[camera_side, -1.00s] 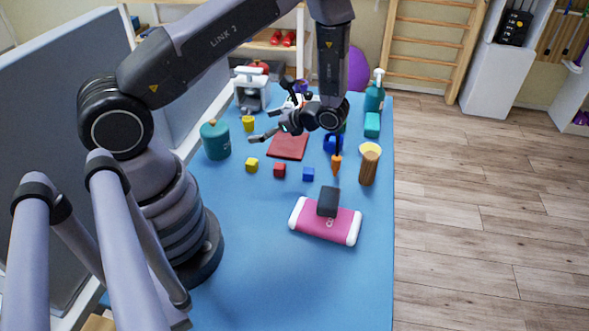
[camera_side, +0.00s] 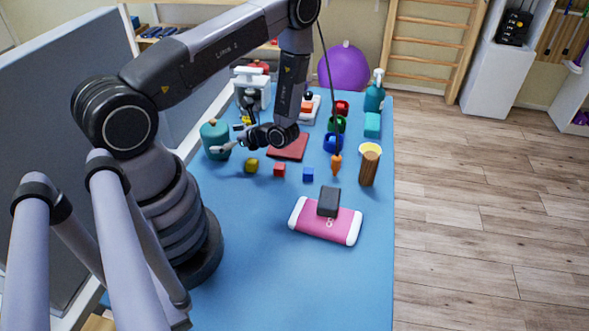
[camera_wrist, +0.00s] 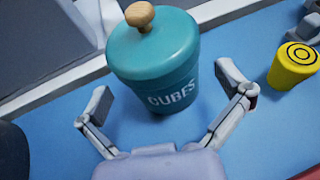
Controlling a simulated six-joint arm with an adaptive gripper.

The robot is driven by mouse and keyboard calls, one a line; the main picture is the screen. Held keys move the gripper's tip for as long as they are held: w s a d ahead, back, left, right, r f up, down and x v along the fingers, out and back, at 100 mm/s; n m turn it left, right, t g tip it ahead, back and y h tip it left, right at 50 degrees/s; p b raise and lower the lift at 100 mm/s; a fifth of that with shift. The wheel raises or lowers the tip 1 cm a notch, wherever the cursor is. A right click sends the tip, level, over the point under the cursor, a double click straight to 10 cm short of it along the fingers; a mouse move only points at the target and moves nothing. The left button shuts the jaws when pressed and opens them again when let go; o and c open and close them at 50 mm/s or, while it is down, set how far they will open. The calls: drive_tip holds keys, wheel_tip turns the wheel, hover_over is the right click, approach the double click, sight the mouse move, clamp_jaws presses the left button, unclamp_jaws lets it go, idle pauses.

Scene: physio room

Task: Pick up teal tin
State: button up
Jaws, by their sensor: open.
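The teal tin (camera_side: 215,140) stands upright on the blue table at the left, close to my arm. In the wrist view the tin (camera_wrist: 155,75) has a wooden knob on its lid and the word "CUBES" on its side. My gripper (camera_side: 222,147) is at the tin's right side in the side view. In the wrist view my gripper (camera_wrist: 160,85) is open, with one finger on each side of the tin's lower body. Gaps show between the fingers and the tin, and nothing is held.
A grey panel (camera_side: 70,130) rises along the table's left. The front table area beside the pink case (camera_side: 312,226) is clear.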

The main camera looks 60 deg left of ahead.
drive_tip(key=shift+x, duration=1.15)
drive_tip(key=c, duration=1.1)
drive_tip(key=shift+r, duration=0.1)
